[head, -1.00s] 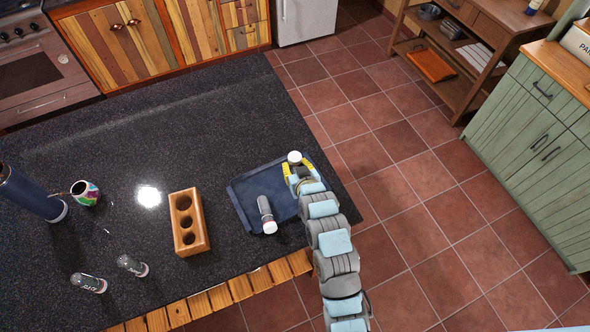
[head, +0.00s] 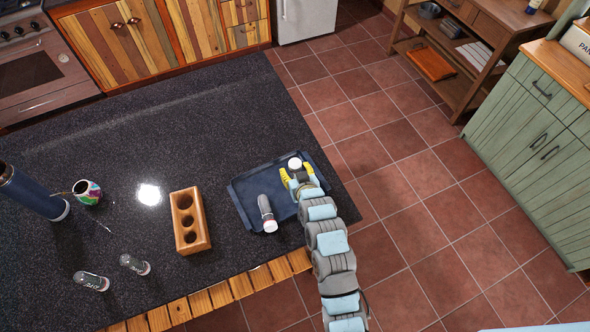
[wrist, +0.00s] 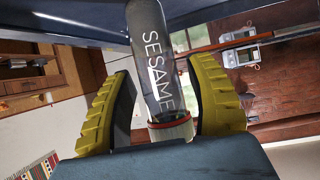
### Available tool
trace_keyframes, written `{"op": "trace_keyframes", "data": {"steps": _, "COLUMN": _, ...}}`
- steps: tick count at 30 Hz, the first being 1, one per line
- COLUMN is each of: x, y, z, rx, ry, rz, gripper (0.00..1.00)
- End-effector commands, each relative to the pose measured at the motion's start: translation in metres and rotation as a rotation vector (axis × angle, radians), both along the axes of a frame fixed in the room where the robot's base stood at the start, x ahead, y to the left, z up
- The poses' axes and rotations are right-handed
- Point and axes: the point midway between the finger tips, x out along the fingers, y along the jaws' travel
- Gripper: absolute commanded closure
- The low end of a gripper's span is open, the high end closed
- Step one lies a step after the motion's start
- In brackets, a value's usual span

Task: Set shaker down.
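The sesame shaker, a clear bottle lettered SESAME (wrist: 155,65) with a pale, red-ringed cap end, is between my fingers in the wrist view. In the head view its white cap (head: 295,164) shows at the right part of the dark blue tray (head: 247,186). The shaker appears upright, its far end against the tray surface. My gripper (head: 297,174) has its yellow fingers spread around the shaker; the wrist view (wrist: 160,105) shows a gap beside the left finger. The shaker's lower part is hidden in the head view.
Another shaker (head: 267,213) lies on the tray left of my gripper. Two shakers (head: 91,281) (head: 135,265), a mug (head: 87,192) and a dark blue bottle (head: 30,192) are farther left. The back of the counter is clear.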

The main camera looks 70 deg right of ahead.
Motion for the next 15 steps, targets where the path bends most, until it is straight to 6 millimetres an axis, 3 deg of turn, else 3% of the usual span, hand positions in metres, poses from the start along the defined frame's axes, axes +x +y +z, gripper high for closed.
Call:
{"op": "trace_keyframes", "data": {"steps": 8, "x": -0.004, "y": 0.004, "z": 0.006, "rx": -0.003, "ry": -0.002, "rz": -0.001, "gripper": 0.44}}
{"op": "trace_keyframes", "data": {"steps": 15, "x": -0.018, "y": 0.021, "z": 0.017, "rx": -0.001, "ry": 0.000, "rz": 0.000, "gripper": 0.44}}
